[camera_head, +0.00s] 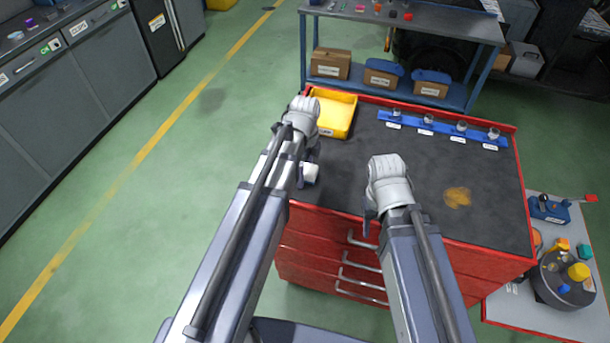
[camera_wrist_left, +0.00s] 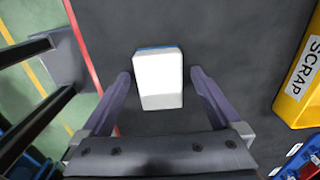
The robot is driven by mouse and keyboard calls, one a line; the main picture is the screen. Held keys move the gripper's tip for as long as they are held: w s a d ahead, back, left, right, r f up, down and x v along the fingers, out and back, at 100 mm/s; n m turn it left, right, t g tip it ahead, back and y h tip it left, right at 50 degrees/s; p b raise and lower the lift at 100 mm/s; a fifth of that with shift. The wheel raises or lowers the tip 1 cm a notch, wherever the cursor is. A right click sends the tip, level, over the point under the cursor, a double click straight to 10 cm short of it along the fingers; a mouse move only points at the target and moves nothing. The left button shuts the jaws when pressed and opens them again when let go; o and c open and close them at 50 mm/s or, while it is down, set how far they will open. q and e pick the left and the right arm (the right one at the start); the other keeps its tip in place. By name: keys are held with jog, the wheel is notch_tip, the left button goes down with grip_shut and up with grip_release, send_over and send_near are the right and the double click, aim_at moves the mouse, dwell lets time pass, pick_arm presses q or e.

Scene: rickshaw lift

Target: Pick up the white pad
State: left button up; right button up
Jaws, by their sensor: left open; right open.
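The white pad (camera_wrist_left: 158,82) lies on the dark top of the red cabinet, with a blue strip along its far edge in the left wrist view. In the head view the pad (camera_head: 311,173) is partly hidden by my left arm, near the cabinet's left edge. My left gripper (camera_wrist_left: 160,73) is open over the pad, one finger on either side, with a visible gap between each finger and the pad. My right gripper (camera_head: 369,214) hangs near the front edge of the cabinet; its fingers are mostly hidden by my arm, and no object shows in it.
A yellow scrap bin (camera_head: 335,132) stands at the back left of the cabinet top (camera_head: 425,168). A blue rack (camera_head: 413,123) with several small clear items runs along the back. An orange-brown stain (camera_head: 457,197) marks the right side. The middle of the top is clear.

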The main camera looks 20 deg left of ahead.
aim_at(305, 169)
pick_arm(q)
jog(key=shift+c, duration=0.2)
jog(key=c, duration=1.4)
jog(key=shift+r, duration=0.1)
pick_arm(e)
jog(key=shift+r, duration=0.15)
pick_arm(q)
notch_tip(305, 169, up, 10)
jog(key=p, duration=1)
pick_arm(e)
notch_tip(305, 169, up, 10)
